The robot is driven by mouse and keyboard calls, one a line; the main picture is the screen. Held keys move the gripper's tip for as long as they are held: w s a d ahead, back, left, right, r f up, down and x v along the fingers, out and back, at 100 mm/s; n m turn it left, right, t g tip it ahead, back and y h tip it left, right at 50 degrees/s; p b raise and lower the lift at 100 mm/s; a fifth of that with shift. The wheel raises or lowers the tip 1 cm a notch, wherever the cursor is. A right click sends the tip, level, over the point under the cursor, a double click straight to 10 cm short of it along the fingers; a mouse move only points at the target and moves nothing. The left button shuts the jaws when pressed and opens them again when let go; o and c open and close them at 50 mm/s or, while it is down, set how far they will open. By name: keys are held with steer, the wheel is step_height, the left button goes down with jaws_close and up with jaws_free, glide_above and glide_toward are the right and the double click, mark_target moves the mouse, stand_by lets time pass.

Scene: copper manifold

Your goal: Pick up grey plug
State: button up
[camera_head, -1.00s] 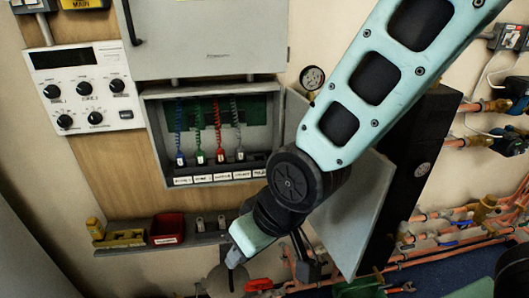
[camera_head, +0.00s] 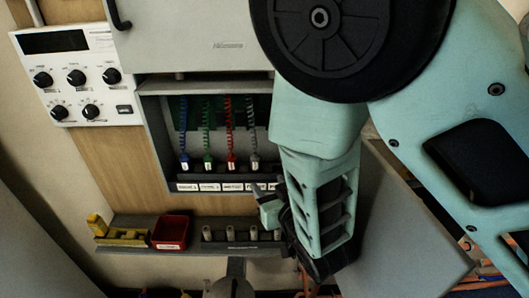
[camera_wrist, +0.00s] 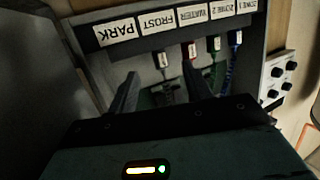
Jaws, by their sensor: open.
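The grey plug (camera_head: 254,163) hangs on a grey coiled cord at the right end of a row in the open wall cabinet, above the label strip. My gripper (camera_head: 272,195) is open and empty, below and to the right of the plug in the head view. In the wrist view my gripper's dark fingers (camera_wrist: 180,85) reach toward the row, with the grey plug between them in the picture. I see no contact.
Red (camera_head: 231,165), green (camera_head: 208,163) and blue (camera_head: 184,163) plugs hang to the left of the grey one. A red bin (camera_head: 171,232) and yellow item (camera_head: 118,235) sit on the lower shelf. The cabinet's open door (camera_head: 400,225) stands at the right.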

mark_target(257, 165)
steer(key=x, duration=0.2)
steer(key=p+x, duration=0.1)
steer(key=x, duration=0.2)
steer(key=r+x, duration=0.1)
steer(key=x, duration=0.2)
steer(key=shift+w+d+r, duration=0.1)
steer(key=shift+w+r, duration=0.05)
steer(key=shift+w, duration=0.05)
steer(key=shift+c, duration=0.3)
jaws_close()
steer(key=c, duration=1)
jaws_free()
